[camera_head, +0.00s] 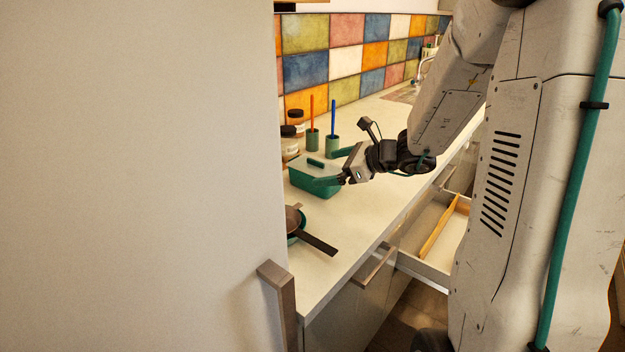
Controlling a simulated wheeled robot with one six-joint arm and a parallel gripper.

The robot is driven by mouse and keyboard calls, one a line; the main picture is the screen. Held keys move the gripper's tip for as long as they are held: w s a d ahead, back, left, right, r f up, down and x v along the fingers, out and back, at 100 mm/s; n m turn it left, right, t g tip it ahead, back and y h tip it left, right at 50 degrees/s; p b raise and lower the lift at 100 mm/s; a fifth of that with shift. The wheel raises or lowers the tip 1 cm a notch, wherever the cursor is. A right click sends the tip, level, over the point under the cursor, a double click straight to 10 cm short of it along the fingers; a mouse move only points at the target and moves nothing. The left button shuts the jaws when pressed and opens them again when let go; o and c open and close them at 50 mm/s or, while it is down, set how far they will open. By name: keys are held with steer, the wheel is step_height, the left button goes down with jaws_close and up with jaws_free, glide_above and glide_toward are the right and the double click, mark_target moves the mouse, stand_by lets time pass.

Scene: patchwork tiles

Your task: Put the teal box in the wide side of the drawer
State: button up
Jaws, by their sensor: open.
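The teal box (308,186) stands on the counter, with a pale lid and a teal handle on top. My gripper (337,166) is open at the box's right end, its teal fingers apart. One finger overlaps the box's right side in this view; I cannot tell whether it touches. The open drawer (424,268) is below the counter to the right, with a wooden divider (440,228) running along it. My body hides the drawer's right part, so I cannot tell which side is wider.
A dark-handled pan (318,242) lies on the counter in front of the box. Behind the box are two green cups (313,140) holding orange and blue sticks, and several jars (296,119). A tall pale panel fills the left. The counter right of the box is clear.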

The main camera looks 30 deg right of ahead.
mark_target(326, 169)
steer(key=d+f+m, duration=0.1)
steer(key=w+d+f+m+h, duration=0.1)
steer(key=d, duration=0.1)
steer(key=w+d+f+m+t, duration=0.1)
steer(key=d+m, duration=0.1)
steer(key=shift+d+h, duration=0.2)
steer(key=shift+h, duration=0.1)
steer(key=shift+t, duration=0.3)
steer(key=x, duration=0.7)
steer(key=shift+a+f, duration=0.1)
steer(key=shift+a, duration=0.15)
steer(key=c, duration=1)
steer(key=shift+o, duration=0.2)
